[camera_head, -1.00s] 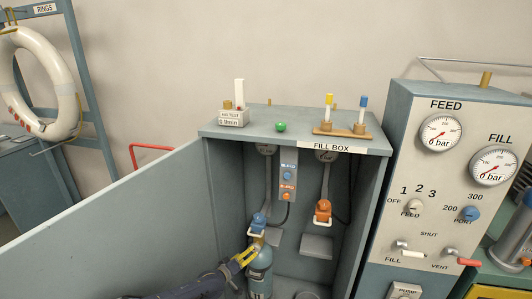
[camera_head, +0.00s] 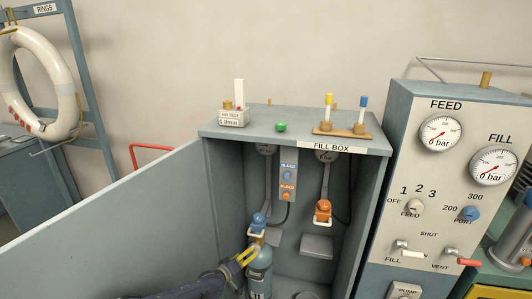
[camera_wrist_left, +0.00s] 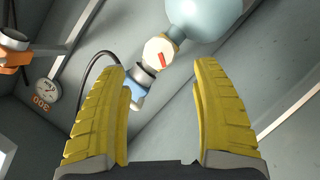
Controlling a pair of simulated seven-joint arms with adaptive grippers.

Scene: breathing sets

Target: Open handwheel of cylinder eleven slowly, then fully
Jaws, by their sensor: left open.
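The blue cylinder (camera_head: 259,272) marked 11 stands upright in the left part of the fill box, with a blue connector (camera_head: 259,221) at its valve. In the left wrist view the cylinder's rounded end (camera_wrist_left: 207,14) shows at the top. A pale faceted handwheel (camera_wrist_left: 157,52) with a red mark sits beside it, near the blue connector (camera_wrist_left: 140,90). My left gripper (camera_head: 246,256) is open at the cylinder's neck. Its yellow fingers (camera_wrist_left: 160,68) stand to either side of the handwheel's line, apart from it as far as I can tell. My right gripper is not in view.
The fill box (camera_head: 210,180) has its front open, with a large grey panel (camera_head: 110,225) on the left. An orange connector (camera_head: 322,211) hangs in the right bay. The gauge panel (camera_head: 445,185) stands to the right, its FEED and FILL gauges near zero.

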